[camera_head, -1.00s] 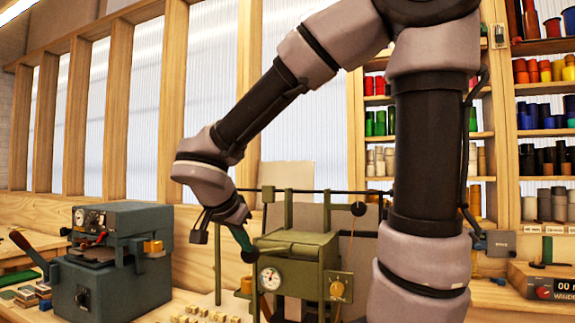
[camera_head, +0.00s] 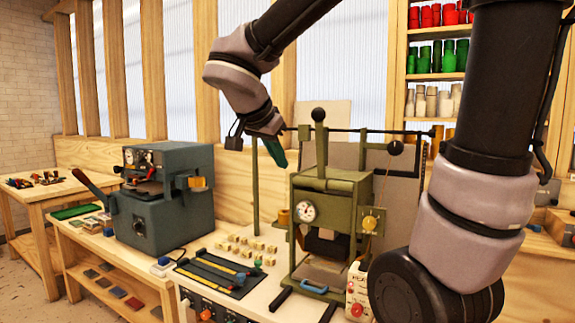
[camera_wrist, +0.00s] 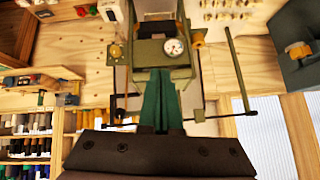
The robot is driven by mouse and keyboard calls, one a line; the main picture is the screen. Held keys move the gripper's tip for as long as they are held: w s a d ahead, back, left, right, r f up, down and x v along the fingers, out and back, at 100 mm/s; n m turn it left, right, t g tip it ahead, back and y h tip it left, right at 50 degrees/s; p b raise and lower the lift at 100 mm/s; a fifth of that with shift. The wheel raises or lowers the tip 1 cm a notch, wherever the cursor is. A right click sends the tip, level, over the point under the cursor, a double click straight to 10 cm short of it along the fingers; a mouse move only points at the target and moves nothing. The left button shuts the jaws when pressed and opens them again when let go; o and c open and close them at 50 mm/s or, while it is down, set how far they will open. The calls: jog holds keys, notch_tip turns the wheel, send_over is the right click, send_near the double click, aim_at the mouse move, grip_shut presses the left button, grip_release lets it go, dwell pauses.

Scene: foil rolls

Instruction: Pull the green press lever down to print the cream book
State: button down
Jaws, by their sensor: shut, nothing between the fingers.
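The olive-green press (camera_head: 331,186) stands on the bench right of centre in the head view. Its lever (camera_head: 320,145) stands upright above the press head, with a black knob at its top. My gripper (camera_head: 277,152) has green fingers and is just left of the lever, above the press's left side, apart from the lever in the picture. Its fingers are shut and empty. The wrist view shows the shut fingers (camera_wrist: 160,103) in front of the press head (camera_wrist: 165,52) with its dial, upside down. The lever is not clear there. I cannot identify a cream book for certain.
A grey-blue press (camera_head: 165,205) with a brown-handled lever stands to the left. Small blocks (camera_head: 248,243) and a dark tray (camera_head: 218,272) lie between. A thin post (camera_head: 255,195) and a black-knobbed rod (camera_head: 395,147) flank the green press. Shelves of foil rolls stand behind.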

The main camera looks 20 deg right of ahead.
jog(key=s+a+r, duration=0.1)
jog(key=s+a, duration=0.4)
jog(key=shift+r, duration=0.25)
dwell(0.8)
jog(key=s+d+f+n+y, duration=0.1)
jog(key=d+n+y, duration=0.5)
jog(key=d, duration=0.7)
jog(key=shift+s+d+t+y, duration=0.25)
jog(key=shift+s+t+y, duration=0.15)
jog(key=shift+s+y, duration=0.45)
